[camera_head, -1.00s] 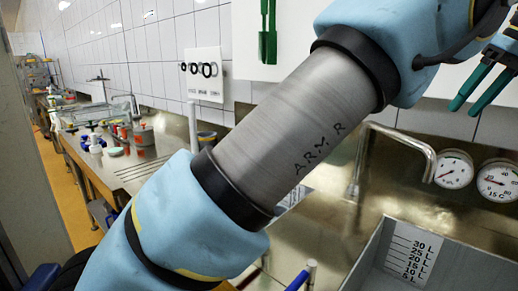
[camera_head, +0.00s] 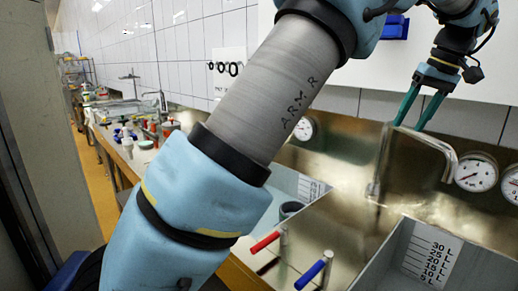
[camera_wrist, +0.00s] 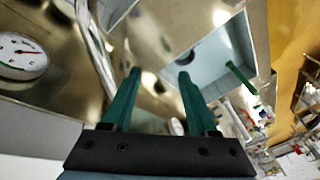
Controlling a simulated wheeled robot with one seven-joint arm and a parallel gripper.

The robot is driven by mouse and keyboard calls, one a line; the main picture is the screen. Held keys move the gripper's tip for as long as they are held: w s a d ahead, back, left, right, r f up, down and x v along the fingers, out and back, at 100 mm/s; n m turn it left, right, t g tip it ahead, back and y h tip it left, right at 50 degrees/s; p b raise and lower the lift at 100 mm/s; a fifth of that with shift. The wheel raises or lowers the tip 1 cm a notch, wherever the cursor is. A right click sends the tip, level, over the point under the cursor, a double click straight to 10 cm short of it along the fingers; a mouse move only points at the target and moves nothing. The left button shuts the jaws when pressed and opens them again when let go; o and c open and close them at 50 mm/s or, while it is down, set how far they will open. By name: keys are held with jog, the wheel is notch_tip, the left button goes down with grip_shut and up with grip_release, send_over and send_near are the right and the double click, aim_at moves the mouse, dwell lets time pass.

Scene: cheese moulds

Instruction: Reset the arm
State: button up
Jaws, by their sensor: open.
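My gripper (camera_head: 416,112) has two green fingers that point down, apart, with nothing between them. It hangs in front of the steel back wall, near the bent metal spout (camera_head: 436,146) at the right of the head view. In the wrist view the gripper (camera_wrist: 158,75) is also open and empty. A blue-grey tank (camera_wrist: 208,62) shows beyond the fingertips there. My arm crosses the middle of the head view and hides part of the bench and wall.
A grey tank with a litre scale (camera_head: 432,254) stands at lower right. Red (camera_head: 266,242) and blue (camera_head: 314,270) handles stand left of it. Round gauges (camera_head: 476,172) sit on the back panel. A long bench with bottles runs off at left.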

jog(key=w+a+f+g, duration=0.1)
jog(key=w+a+f, duration=0.25)
jog(key=a, duration=0.55)
jog(key=w+a+f+h, duration=0.15)
jog(key=a+f, duration=0.25)
jog(key=a, duration=0.4)
jog(key=w+a+f+g, duration=0.1)
jog(key=w+a+f, duration=0.2)
jog(key=a, duration=0.6)
jog(key=s+a+f, duration=0.5)
jog(key=s+a, duration=0.1)
jog(key=a, duration=0.4)
jog(key=s+a+f, duration=0.5)
jog(key=s+a, duration=0.1)
jog(key=a, duration=0.4)
jog(key=shift+s+a+t+h, duration=0.15)
jog(key=shift+s+t+h, duration=0.05)
jog(key=shift+t+h, duration=0.15)
